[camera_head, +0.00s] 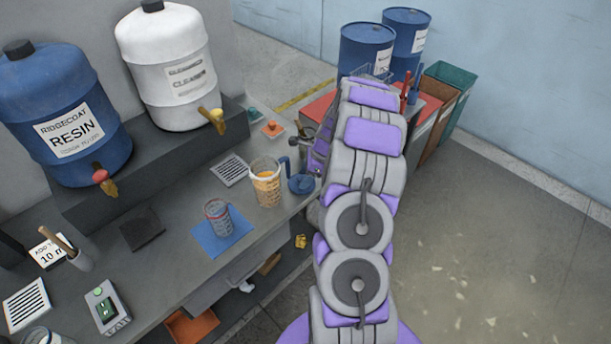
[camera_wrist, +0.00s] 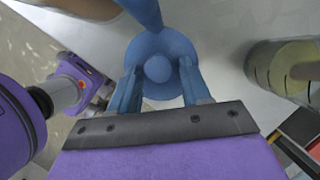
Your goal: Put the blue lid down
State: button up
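The blue lid (camera_head: 301,185) is a round disc with a knob. In the head view it shows at the right edge of the bench, right of the measuring jug. In the wrist view the blue lid (camera_wrist: 158,46) lies face-on below my gripper (camera_wrist: 157,72). The two blue fingers stand on either side of its round knob, with a visible gap on each side, so the gripper looks open. My arm hides part of the gripper in the head view. I cannot tell exactly how the lid's underside meets the bench.
The measuring jug (camera_head: 266,184) with amber liquid stands just left of the lid. A smaller cup (camera_head: 217,217) stands on a blue mat (camera_head: 236,240). The resin drum (camera_head: 62,112) and cleaner drum (camera_head: 172,65) stand on a raised shelf behind. Floor right of my arm is open.

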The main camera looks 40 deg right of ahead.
jog(key=shift+o, duration=0.7)
jog(key=p+v, duration=0.3)
jog(key=v, duration=0.9)
jog(key=s+a+r+n+g, duration=0.1)
jog(key=s+a+r+n, duration=0.25)
jog(key=a, duration=0.55)
jog(key=s+a+r+n+g, duration=0.1)
jog(key=s+a+r+n, duration=0.1)
jog(key=a+r+n, duration=0.45)
jog(key=s+a+r+n+g, duration=0.1)
jog(key=s+a+r+n, duration=0.15)
jog(key=a, duration=0.85)
jog(key=s+a+r+n+g+h, duration=0.1)
jog(key=s+a+n, duration=0.3)
jog(key=s, duration=0.7)
jog(key=s+a+r+n+h, duration=0.1)
jog(key=s+a+n, duration=0.3)
jog(key=s+n, duration=0.5)
jog(key=shift+s+a+g+h, duration=0.2)
jog(key=shift+s+g+h, duration=0.2)
jog(key=shift+s+h, duration=0.55)
jog(key=shift+s+n+y, duration=0.2)
jog(key=shift+n+y, duration=0.05)
